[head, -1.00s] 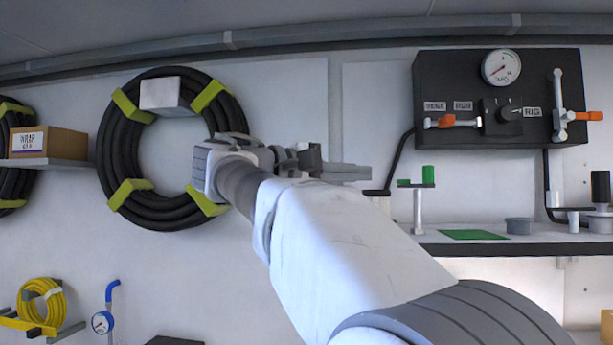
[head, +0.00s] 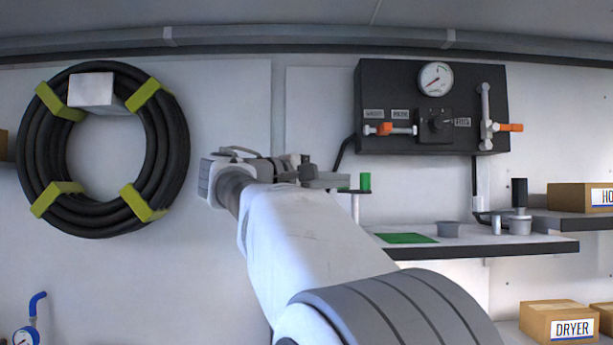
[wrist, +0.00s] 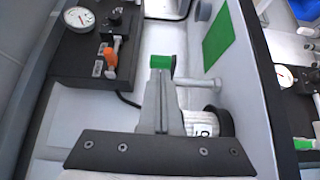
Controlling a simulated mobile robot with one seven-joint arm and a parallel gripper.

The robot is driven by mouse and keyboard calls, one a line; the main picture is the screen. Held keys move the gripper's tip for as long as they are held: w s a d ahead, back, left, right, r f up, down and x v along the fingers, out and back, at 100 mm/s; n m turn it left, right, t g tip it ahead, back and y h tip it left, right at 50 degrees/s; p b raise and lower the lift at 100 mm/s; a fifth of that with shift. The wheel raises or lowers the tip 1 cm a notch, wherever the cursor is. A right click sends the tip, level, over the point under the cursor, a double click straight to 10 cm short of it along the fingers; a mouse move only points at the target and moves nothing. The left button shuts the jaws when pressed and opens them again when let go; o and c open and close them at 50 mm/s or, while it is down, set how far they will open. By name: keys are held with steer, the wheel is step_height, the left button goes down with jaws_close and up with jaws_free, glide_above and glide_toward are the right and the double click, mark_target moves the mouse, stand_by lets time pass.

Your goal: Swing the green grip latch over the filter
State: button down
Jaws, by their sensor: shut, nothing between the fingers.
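The green grip (head: 365,182) of the latch stands up at the end of a short arm on a grey post (head: 355,207), at the left end of the shelf. In the wrist view the grip (wrist: 160,62) shows just past my fingertips; contact cannot be told. My gripper (head: 343,181) is shut and empty, reaching right toward the latch; its fingers (wrist: 162,85) point at the grip. A white cylinder with a dark end and a label (wrist: 203,122), likely the filter, lies beside the fingers in the wrist view. It is hidden behind my arm in the head view.
A black panel (head: 390,90) with a gauge and orange-handled valves hangs above the shelf (head: 470,236). A black hose coil (head: 40,150) hangs at left.

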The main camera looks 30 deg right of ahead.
mark_target(363, 181)
steer(key=shift+p+x, duration=0.45)
steer(key=shift+x, duration=1.6)
